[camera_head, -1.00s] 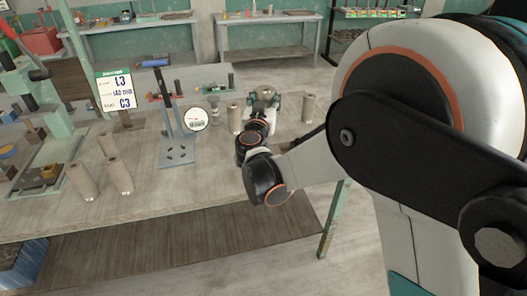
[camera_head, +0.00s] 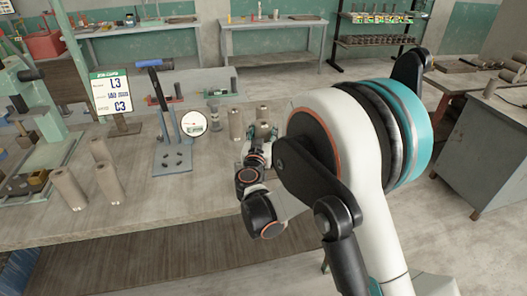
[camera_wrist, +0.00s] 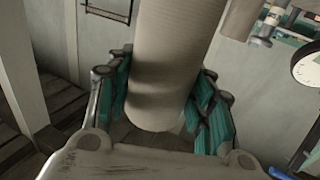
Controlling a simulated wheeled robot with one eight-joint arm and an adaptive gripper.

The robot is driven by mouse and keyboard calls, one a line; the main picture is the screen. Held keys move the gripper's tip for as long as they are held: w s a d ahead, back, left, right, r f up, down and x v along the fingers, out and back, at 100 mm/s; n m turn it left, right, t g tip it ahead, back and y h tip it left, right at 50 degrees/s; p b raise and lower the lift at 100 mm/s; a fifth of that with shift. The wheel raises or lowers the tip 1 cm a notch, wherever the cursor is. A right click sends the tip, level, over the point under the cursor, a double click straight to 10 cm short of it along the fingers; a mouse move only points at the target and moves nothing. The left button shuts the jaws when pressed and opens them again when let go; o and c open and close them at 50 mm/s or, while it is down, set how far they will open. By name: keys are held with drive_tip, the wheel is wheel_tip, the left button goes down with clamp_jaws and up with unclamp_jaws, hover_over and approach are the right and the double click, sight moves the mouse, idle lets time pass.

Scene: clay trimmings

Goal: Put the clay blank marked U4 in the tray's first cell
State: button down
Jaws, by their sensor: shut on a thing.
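A tan cylindrical clay blank (camera_wrist: 165,75) stands between the teal-padded fingers of my gripper (camera_wrist: 165,110) in the wrist view, and the fingers are closed on it. No mark on it can be read. In the head view my gripper (camera_head: 262,131) is over the right part of the bench, with the blank's top (camera_head: 262,113) showing above it. Another similar blank (camera_head: 235,123) stands just left of it. Three more blanks stand at the left: one (camera_head: 69,187), a second (camera_head: 109,184) and a third (camera_head: 99,150) behind. I cannot make out the tray or its cells.
A stand with a dark lever (camera_head: 172,155) and a round dial (camera_head: 194,123) stand mid-bench. A sign (camera_head: 112,92) reading L3 and C3 stands behind. A green press (camera_head: 45,110) fills the left. The bench front (camera_head: 150,215) is clear.

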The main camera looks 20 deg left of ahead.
drive_tip(key=shift+f+b, duration=0.85)
drive_tip(key=shift+f, duration=1.95)
drive_tip(key=shift+f, duration=0.1)
drive_tip(key=c, duration=0.8)
unclamp_jaws()
drive_tip(key=shift+o, duration=0.2)
drive_tip(key=s+d, duration=0.2)
drive_tip(key=s, duration=1)
drive_tip(key=shift+p, duration=0.3)
